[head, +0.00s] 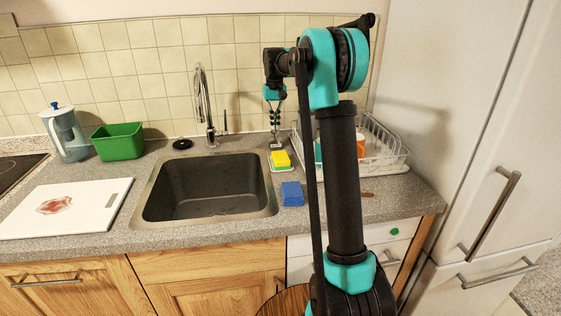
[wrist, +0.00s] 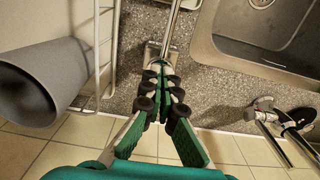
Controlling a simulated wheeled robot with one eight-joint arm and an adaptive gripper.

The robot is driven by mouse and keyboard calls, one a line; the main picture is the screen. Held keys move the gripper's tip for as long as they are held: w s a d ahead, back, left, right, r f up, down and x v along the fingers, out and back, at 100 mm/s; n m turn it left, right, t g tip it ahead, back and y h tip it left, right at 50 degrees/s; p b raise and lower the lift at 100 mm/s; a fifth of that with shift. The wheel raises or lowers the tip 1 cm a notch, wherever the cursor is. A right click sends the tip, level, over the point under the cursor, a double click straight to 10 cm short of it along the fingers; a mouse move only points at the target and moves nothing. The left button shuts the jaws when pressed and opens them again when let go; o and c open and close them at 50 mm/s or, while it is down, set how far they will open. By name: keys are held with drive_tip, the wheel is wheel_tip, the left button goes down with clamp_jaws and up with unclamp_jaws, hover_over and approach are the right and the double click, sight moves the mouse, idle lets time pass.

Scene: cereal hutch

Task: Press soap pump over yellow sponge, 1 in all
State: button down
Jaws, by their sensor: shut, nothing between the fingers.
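The yellow sponge (head: 281,159) lies on a small white dish (head: 283,169) right of the sink. Just behind it is the metallic soap pump (head: 277,147), small and partly hidden in the head view. In the wrist view the pump (wrist: 152,52) shows at my fingertips, with its long spout pointing up the picture. My gripper (head: 275,124) points down over the pump, fingers shut and empty. In the wrist view my gripper (wrist: 162,72) has its fingertips close to the pump head; I cannot tell whether they touch it.
A blue sponge (head: 292,194) lies in front of the dish. The sink (head: 150,200) and faucet (head: 203,105) are left. A white dish rack (head: 400,150) with cups stands close right. A green tub (head: 117,142), pitcher (head: 66,135) and cutting board (head: 95,195) are farther left.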

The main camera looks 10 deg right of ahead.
drive_tip(key=shift+r, duration=1.8)
drive_tip(key=shift+r, duration=3)
